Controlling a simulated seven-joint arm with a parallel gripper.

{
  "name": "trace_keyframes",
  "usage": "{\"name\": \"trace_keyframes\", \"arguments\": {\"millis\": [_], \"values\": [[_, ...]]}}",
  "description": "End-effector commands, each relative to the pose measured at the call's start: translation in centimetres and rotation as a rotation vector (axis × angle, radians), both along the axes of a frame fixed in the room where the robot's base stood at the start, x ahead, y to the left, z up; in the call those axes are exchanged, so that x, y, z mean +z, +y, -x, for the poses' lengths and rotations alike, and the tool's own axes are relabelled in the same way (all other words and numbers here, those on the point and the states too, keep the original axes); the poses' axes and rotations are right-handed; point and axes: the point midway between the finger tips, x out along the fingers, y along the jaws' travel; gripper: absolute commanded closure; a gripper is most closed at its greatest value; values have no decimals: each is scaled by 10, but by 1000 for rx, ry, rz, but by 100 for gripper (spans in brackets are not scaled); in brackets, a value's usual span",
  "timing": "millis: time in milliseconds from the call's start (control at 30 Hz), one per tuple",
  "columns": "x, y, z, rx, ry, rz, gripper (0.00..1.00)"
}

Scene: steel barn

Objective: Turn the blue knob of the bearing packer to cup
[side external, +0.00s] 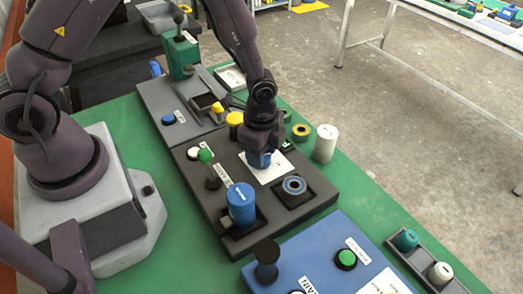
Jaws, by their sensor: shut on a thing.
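The bearing packer seems to be the dark panel (212,190) in the middle of the green table. A white plate (284,168) lies on it, with markings too small to read. My gripper (260,153) points down at the plate's upper left and is shut on a blue knob (260,161). The gripper hides most of the knob, so I cannot tell which way it points.
A grey panel (165,112) lies behind. A blue panel (325,255) with a black knob (266,251) is in front, beside a dark tray (420,258).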

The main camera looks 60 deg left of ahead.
Motion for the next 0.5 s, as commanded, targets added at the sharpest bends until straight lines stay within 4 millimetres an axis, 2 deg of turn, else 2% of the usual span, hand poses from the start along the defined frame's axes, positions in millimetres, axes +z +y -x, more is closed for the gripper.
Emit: {"name": "trace_keyframes", "arguments": {"millis": [500], "values": [[1, 0, 1, 488, 0, -1, 82]]}}
